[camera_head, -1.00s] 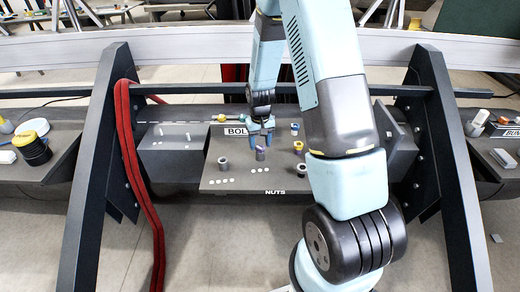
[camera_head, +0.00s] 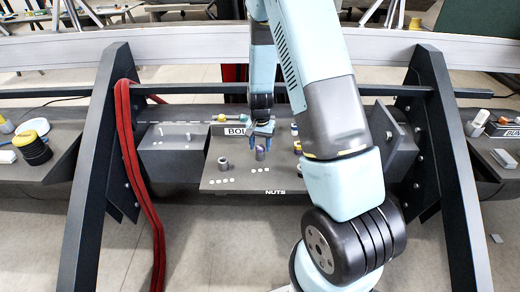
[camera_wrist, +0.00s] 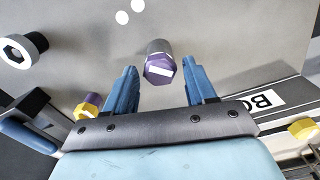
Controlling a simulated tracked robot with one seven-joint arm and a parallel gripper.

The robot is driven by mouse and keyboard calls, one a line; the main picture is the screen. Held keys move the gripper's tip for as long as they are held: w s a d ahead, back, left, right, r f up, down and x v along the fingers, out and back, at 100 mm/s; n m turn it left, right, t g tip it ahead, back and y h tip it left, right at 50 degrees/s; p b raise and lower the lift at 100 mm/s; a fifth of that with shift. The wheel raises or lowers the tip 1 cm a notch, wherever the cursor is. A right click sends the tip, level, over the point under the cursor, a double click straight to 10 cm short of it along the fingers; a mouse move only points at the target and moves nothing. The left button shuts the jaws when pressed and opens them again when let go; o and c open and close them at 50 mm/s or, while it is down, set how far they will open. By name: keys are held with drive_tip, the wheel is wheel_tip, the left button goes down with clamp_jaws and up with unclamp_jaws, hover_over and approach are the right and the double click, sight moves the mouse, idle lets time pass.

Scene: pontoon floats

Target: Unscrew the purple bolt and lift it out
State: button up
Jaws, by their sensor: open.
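The purple bolt (camera_wrist: 160,68) has a hexagonal head with a white mark and stands in a grey cylindrical socket (camera_wrist: 157,47). In the head view the purple bolt (camera_head: 260,150) is small, on the grey board near its middle. My gripper (camera_wrist: 163,80) is open, with one blue finger on each side of the bolt head in the wrist view. The fingers look apart from the bolt. In the head view my gripper (camera_head: 262,138) is right above the bolt, pointing down. The bolt's thread is hidden.
A grey nut-like cylinder (camera_head: 223,163) stands left of the bolt. A purple and yellow piece (camera_wrist: 88,106) is near the left finger. Red hoses (camera_head: 135,170) hang at left.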

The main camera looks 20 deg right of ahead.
drive_tip(key=m, duration=0.4)
drive_tip(key=shift+m, duration=0.3)
drive_tip(key=m, duration=1.3)
drive_tip(key=shift+c, duration=0.4)
drive_tip(key=c, duration=0.8)
drive_tip(key=n, duration=0.4)
drive_tip(key=shift+r, duration=0.1)
drive_tip(key=n, duration=0.4)
drive_tip(key=shift+n, duration=0.3)
drive_tip(key=n, duration=0.3)
